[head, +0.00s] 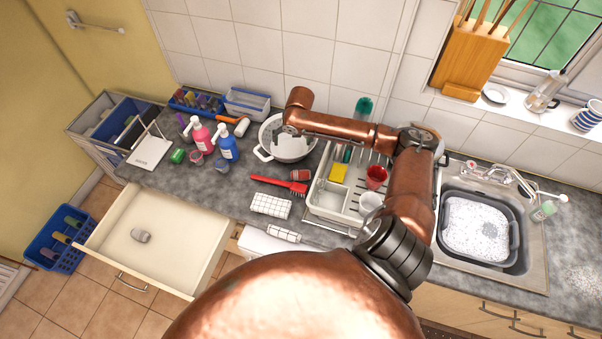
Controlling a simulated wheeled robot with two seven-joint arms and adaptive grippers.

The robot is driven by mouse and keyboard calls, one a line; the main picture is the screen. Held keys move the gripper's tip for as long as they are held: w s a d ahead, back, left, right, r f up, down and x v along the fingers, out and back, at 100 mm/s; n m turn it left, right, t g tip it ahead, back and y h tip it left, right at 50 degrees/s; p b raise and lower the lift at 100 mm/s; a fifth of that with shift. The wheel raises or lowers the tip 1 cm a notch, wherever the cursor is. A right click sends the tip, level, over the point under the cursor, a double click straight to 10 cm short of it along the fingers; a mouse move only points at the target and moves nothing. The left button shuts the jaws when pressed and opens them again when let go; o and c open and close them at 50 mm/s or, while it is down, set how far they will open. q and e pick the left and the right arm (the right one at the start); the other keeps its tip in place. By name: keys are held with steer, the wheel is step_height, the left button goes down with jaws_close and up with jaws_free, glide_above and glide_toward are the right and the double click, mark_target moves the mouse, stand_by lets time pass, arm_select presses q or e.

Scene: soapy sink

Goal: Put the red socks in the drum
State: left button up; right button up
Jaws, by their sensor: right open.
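My right gripper (284,133) is at the end of the copper arm reaching across the counter. It is open, above the white colander (268,152), and its fingers are small and partly hidden. A small dark red bundle (300,175) lies on the counter by the red brush, left of the dish rack; it may be the red socks, but I cannot tell. No drum opening shows. A white appliance edge (262,243) below the counter is mostly hidden by my arm. My left gripper is out of view.
A red brush (280,185), checked cloth (270,205) and dish rack (325,206) crowd the counter. Bottles stand behind. A soapy basin (443,236) sits in the sink at right.

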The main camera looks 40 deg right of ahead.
steer(key=s+a+f+g, duration=0.2)
steer(key=s+g, duration=0.1)
steer(key=s, duration=0.3)
steer(key=p, duration=0.2)
glide_above(300, 171)
steer(key=shift+y, duration=0.3)
step_height(300, 171, down, 6)
steer(key=shift+a+r, duration=0.15)
steer(key=shift+r, duration=0.05)
steer(key=f, duration=0.2)
steer(key=f+p, duration=0.1)
steer(key=f, duration=0.2)
steer(key=shift+s+d+f, duration=0.1)
steer(key=shift+d+f, duration=0.05)
steer(key=shift+d, duration=0.05)
steer(key=shift+f, duration=0.45)
steer(key=c, duration=1.3)
steer(key=shift+r, duration=0.1)
steer(key=shift+c, duration=0.3)
